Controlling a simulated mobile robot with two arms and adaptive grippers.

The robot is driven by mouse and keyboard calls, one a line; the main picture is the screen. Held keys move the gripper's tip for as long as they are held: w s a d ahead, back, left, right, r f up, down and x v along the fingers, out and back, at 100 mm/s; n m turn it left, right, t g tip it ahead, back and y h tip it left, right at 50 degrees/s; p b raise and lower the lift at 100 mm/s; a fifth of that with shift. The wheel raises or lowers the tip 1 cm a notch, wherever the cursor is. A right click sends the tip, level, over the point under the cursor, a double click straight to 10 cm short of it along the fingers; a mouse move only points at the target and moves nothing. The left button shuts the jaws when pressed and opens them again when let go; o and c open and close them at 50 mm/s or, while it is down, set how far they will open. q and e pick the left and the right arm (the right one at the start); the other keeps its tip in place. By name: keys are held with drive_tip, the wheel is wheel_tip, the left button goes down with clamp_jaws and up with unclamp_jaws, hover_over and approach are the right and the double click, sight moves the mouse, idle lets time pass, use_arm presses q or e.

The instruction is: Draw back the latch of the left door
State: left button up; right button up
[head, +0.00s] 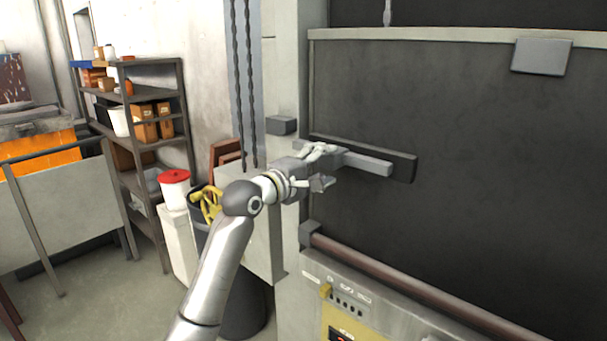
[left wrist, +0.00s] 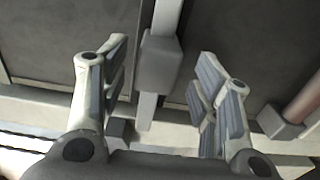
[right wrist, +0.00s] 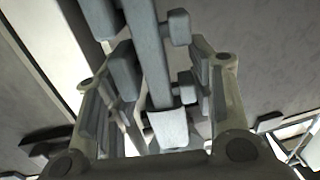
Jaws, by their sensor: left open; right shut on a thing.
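The latch of the left door shows in the head view as a grey bar (head: 368,163) lying across a dark backing plate (head: 403,167) on the dark door (head: 460,120). My left gripper (head: 325,166) is at the left end of this bar. In the left wrist view, my left gripper (left wrist: 162,57) is open, with one finger on each side of a grey block (left wrist: 160,64) on the latch bar (left wrist: 147,110), and gaps show on both sides. In the right wrist view, my right gripper (right wrist: 163,75) is shut on a grey bar (right wrist: 146,45) with a pale block (right wrist: 168,128) at its lower end. The head view does not show the right gripper.
Below the door runs a reddish-brown rail (head: 420,288) above a control panel (head: 345,300). A shelf rack (head: 150,145) with boxes, a red-lidded container (head: 174,188) and a dark bin (head: 243,310) stand to the left. Open floor (head: 100,290) lies at lower left.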

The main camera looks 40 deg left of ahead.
use_arm(q)
drive_tip(key=s, duration=0.8)
drive_tip(key=shift+a, duration=0.3)
use_arm(e)
drive_tip(key=shift+r, duration=0.15)
use_arm(q)
drive_tip(key=shift+w+f, duration=0.1)
drive_tip(key=shift+f, duration=0.05)
use_arm(e)
drive_tip(key=shift+a, duration=0.1)
